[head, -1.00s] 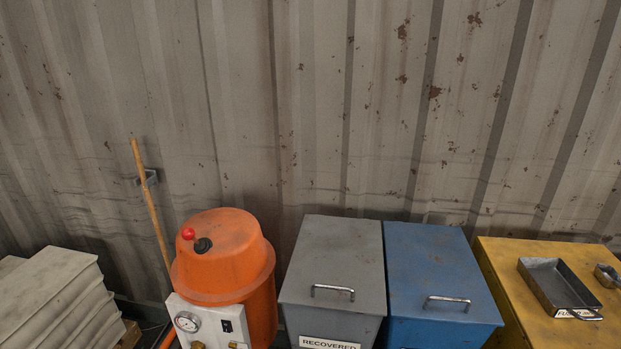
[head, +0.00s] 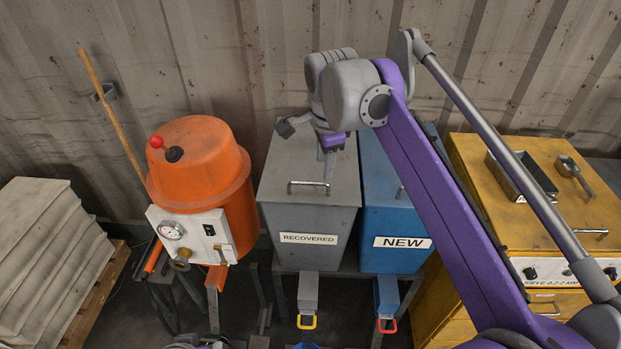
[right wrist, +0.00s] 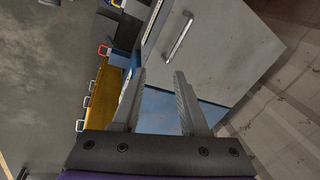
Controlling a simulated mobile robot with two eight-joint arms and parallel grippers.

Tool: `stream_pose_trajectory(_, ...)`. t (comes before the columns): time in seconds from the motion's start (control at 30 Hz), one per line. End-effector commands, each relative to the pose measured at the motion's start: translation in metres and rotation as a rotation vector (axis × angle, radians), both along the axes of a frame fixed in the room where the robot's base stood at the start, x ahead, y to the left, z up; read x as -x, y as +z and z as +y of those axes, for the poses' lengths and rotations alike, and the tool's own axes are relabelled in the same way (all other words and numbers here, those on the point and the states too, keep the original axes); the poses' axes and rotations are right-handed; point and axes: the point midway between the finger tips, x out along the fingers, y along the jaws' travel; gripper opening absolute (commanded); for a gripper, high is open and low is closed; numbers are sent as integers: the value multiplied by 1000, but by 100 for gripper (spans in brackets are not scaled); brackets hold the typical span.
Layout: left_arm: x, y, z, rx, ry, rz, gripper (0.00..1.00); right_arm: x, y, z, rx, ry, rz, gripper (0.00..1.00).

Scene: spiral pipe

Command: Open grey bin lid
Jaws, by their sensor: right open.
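The grey bin (head: 309,236), labelled RECOVERED, stands between the orange drum and the blue bin. Its grey lid (head: 280,168) lies flat and closed, with a metal bar handle (head: 308,184) near the front edge. My right gripper (head: 307,150) is open and empty above the lid, behind the handle in the head view. In the right wrist view my right gripper (right wrist: 160,72) shows its two fingers apart, with the handle (right wrist: 178,37) beyond the fingertips and nothing between them. My left gripper is not clearly seen.
The blue bin (head: 403,242), labelled NEW, is close on the right, partly hidden by my right arm. The orange drum (head: 198,175) stands left. A yellow cabinet (head: 468,155) with a metal tray (head: 540,172) is at the right. The corrugated wall (head: 230,60) is behind.

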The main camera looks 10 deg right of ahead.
Motion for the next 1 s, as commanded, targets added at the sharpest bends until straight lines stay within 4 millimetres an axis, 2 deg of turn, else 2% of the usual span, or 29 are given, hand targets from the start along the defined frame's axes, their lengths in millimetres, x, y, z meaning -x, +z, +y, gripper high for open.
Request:
stream_pose_trajectory(0.03, 1, -2, 0, 0, 0, 1, 50, -11, 3, 7, -14, -68, 9, 44)
stream_pose_trajectory(0.2, 1, -5, 0, 0, 0, 2, 50, -30, 9, 21, -49, -271, 33, 44)
stream_pose_trajectory(0.37, 1, -6, 0, 0, 0, 3, 50, -36, 10, 26, -60, -354, 41, 44)
stream_pose_trajectory(0.47, 2, -8, 0, 0, 0, 4, 50, -37, 3, 26, -61, -366, 41, 44)
stream_pose_trajectory(0.8, 5, -22, 0, 0, 0, 10, 50, -49, -56, 24, -62, -363, 40, 44)
stream_pose_trajectory(1.0, 6, -27, 0, 0, 0, 11, 50, -54, -84, 22, -62, -363, 39, 44)
